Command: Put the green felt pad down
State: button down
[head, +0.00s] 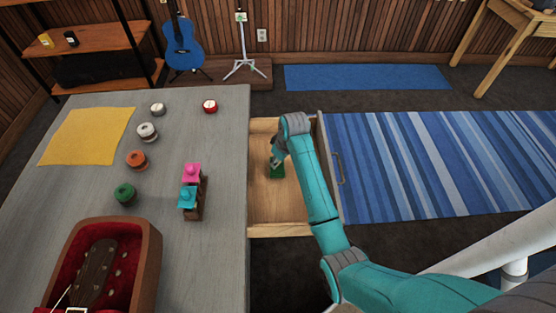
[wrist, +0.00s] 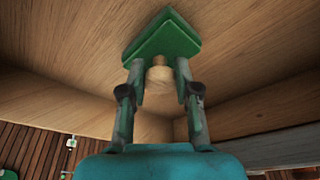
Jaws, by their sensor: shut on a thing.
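My gripper (head: 275,160) is over the pad, inside the drawer's outline. In the wrist view the pad (wrist: 163,42) is a green square with a pale wooden knob (wrist: 159,78) on it. My gripper (wrist: 158,80) is shut on this knob, one finger on each side. Whether the pad touches the drawer floor I cannot tell for sure. My arm hides part of the drawer's right side.
The drawer floor around the pad looks clear.

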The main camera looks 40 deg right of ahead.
jog(key=c, duration=0.8)
grip_release()
jog(key=shift+f, duration=0.1)
jog(key=shift+c, duration=0.2)
jog(key=v, duration=1.2)
